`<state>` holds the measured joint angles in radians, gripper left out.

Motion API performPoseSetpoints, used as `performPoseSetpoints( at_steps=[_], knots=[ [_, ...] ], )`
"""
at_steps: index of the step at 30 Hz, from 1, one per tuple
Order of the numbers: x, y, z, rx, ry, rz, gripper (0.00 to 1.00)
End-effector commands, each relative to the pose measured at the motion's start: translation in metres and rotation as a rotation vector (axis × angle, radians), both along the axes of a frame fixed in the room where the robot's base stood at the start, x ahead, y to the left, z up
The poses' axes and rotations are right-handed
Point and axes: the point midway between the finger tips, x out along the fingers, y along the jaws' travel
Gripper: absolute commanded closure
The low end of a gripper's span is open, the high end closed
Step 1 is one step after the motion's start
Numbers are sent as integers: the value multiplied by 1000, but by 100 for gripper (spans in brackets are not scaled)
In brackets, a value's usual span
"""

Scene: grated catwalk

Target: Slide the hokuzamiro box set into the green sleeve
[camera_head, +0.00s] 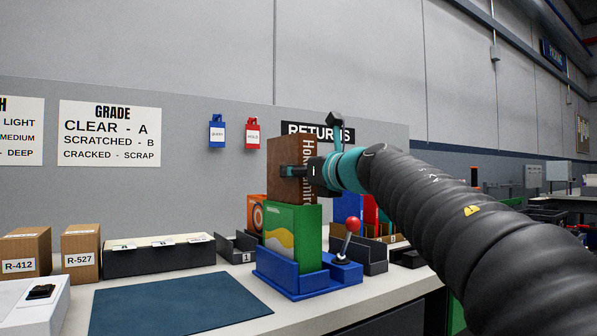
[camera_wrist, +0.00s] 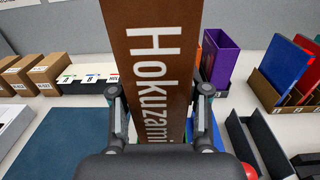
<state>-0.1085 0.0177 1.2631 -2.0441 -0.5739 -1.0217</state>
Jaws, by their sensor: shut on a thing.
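The hokuzamiro box set (camera_head: 291,155) is a tall brown box, held upright by my gripper (camera_head: 304,172). Its lettered spine fills the middle of the wrist view (camera_wrist: 150,40), with the fingers of my gripper (camera_wrist: 160,95) shut on either side. The green sleeve (camera_head: 292,238) stands upright in a blue holder (camera_head: 277,273) on the bench. The box's lower end appears at the sleeve's top edge in the head view; I cannot tell whether it is inside or just above or behind. The box and gripper hide most of the sleeve in the wrist view.
A red-knobbed lever (camera_head: 351,226) stands right of the holder. An orange sleeve (camera_head: 255,215) is behind it; a purple one (camera_wrist: 220,62) shows in the wrist view. Racks with blue and red cases (camera_head: 370,210) are at right. A blue mat (camera_head: 180,303) lies clear at left.

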Motion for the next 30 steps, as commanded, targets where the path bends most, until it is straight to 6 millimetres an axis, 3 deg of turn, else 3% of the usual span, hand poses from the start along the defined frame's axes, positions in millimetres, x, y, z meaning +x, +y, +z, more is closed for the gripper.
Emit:
performPoseSetpoints(
  at_steps=[30],
  knots=[
    [0, 0, -35, 1, -2, -1, 100]
  ],
)
